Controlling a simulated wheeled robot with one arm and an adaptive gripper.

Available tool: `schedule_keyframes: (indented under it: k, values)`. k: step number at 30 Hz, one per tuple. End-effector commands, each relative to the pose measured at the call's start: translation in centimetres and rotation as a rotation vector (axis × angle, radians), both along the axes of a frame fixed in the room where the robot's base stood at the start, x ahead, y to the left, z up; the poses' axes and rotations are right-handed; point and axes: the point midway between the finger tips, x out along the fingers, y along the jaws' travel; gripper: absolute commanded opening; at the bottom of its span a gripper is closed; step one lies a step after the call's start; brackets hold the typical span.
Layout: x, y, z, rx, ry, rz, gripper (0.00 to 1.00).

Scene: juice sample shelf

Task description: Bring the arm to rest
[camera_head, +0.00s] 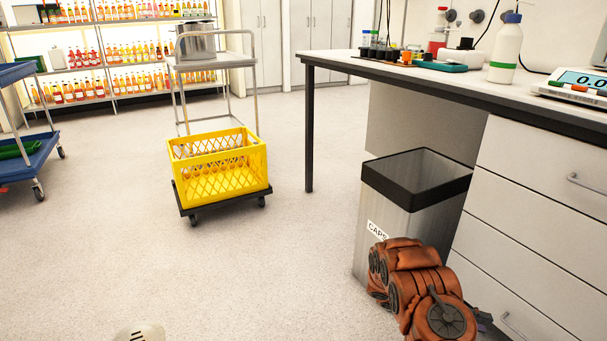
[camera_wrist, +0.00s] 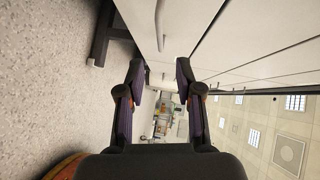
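My gripper shows in the wrist view (camera_wrist: 160,75) with its two dark fingers apart and nothing between them. In the head view my orange-brown arm is low at the right, in front of the caps bin and beside the drawers. The gripper itself is mostly hidden behind the arm there; only a dark bit shows at its right. The wrist view is turned sideways, with pale drawer fronts (camera_wrist: 240,45) close ahead.
A grey bin (camera_head: 395,205) labelled CAPS stands by the lab bench (camera_head: 335,62). Drawers (camera_head: 545,205) lie to its right. A yellow crate (camera_head: 222,178) sits on a wheeled trolley. Bottle shelves (camera_head: 90,72) and a blue cart (camera_head: 38,168) stand further left. The middle floor is clear.

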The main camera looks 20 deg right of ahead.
Motion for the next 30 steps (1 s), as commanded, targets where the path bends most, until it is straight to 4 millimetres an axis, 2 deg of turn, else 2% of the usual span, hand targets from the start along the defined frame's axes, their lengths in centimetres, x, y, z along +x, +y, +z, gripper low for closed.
schedule_keyframes:
  k: [2,5,11,18,24,30]
  values:
    - [0.0,0.1,0.6,-0.005,-0.009,-0.004,0.35]
    - [0.1,0.4,2.9,-0.029,-0.051,-0.02,0.35]
    - [-0.4,2.2,11.1,-0.124,-0.228,-0.1,0.35]
    - [-1.4,5.4,20.6,-0.245,-0.475,-0.219,0.35]
    - [-2.4,8.7,27.8,-0.338,-0.684,-0.328,0.35]
    - [-3.7,12.4,34.2,-0.421,-0.885,-0.449,0.35]
